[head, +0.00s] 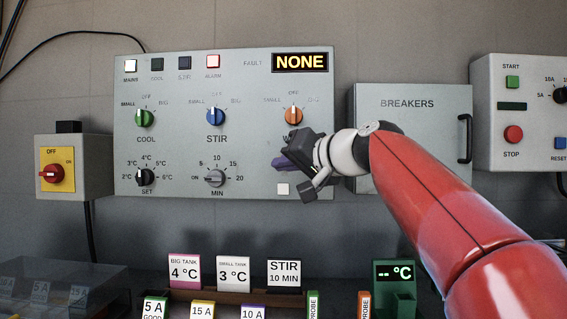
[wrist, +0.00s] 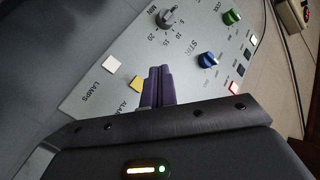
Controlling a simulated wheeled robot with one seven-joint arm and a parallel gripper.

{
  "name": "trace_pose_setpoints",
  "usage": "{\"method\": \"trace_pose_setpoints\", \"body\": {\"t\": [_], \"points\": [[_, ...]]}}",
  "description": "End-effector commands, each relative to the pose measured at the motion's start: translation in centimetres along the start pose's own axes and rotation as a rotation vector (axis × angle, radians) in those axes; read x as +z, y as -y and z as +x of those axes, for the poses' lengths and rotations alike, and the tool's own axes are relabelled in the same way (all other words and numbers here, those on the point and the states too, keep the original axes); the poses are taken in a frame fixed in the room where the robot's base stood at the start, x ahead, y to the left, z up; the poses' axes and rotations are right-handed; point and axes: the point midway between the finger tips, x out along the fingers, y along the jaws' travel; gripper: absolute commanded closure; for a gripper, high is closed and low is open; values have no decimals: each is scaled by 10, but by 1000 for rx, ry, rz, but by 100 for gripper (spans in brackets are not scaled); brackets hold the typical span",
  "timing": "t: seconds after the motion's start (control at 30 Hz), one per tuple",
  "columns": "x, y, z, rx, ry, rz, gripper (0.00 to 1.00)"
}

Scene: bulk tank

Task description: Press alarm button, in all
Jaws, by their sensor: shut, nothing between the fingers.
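In the wrist view the shut fingers (wrist: 160,74) are just beside the yellow button. I cannot tell whether they touch the panel. A small lamp labelled alarm (head: 213,62) with a red rim is at the panel's top. The fault display (head: 300,62) reads "NONE".
A white lamps button (head: 283,189) is close below my gripper; it also shows in the wrist view (wrist: 111,64). The stir knob (head: 215,117), minute knob (head: 216,178) and orange knob (head: 293,116) stick out nearby. The breakers box (head: 410,140) is right of the panel.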

Motion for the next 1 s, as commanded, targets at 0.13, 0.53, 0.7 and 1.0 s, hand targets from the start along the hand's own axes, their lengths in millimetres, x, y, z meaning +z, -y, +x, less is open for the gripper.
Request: {"method": "trace_pose_setpoints", "body": {"t": [0.13, 0.53, 0.7, 1.0], "points": [[-10, -6, 11, 1, 1, 2, 100], [-37, -33, 48, 0, 2, 1, 100], [-42, -40, 56, 0, 1, 0, 100], [-42, -43, 59, 0, 1, 0, 100]]}}
